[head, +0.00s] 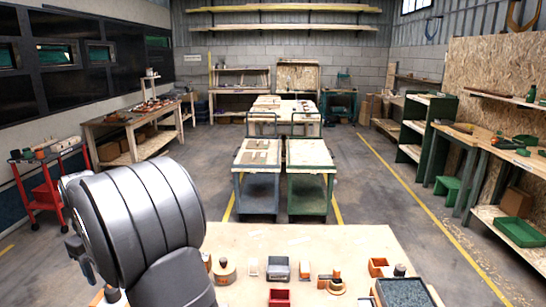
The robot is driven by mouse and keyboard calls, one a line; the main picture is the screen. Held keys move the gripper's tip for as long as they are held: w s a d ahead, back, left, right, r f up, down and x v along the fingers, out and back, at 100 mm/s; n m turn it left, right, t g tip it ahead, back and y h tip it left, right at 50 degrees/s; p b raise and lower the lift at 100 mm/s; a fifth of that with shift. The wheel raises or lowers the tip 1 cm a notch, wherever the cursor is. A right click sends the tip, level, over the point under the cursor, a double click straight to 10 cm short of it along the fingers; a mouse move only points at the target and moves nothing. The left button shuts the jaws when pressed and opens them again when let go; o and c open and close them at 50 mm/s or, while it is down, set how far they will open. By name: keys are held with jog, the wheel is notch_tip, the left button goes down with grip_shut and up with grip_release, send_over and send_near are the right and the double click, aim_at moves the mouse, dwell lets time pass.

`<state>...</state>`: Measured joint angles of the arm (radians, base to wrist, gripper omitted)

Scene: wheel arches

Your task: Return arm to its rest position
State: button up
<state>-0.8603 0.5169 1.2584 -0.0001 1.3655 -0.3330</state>
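My own grey arm fills the lower left of the head view, with its large rounded links raised over the left end of the near wooden table (330,241). My gripper cannot be made out in this view. The arm hides the left part of the table and the floor behind it.
On the near table stand a grey bin (278,268), a red bin (279,298), an orange bin (378,266), several small wooden parts and a gravel-filled tray (402,292). Two carts (258,175) stand beyond. A red trolley (47,185) is at left.

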notch_tip(320, 180, down, 8)
jog(key=shift+f, duration=0.1)
jog(key=m, duration=0.5)
jog(key=shift+m, duration=0.4)
jog(key=m, duration=0.6)
jog(key=shift+r, duration=1.75)
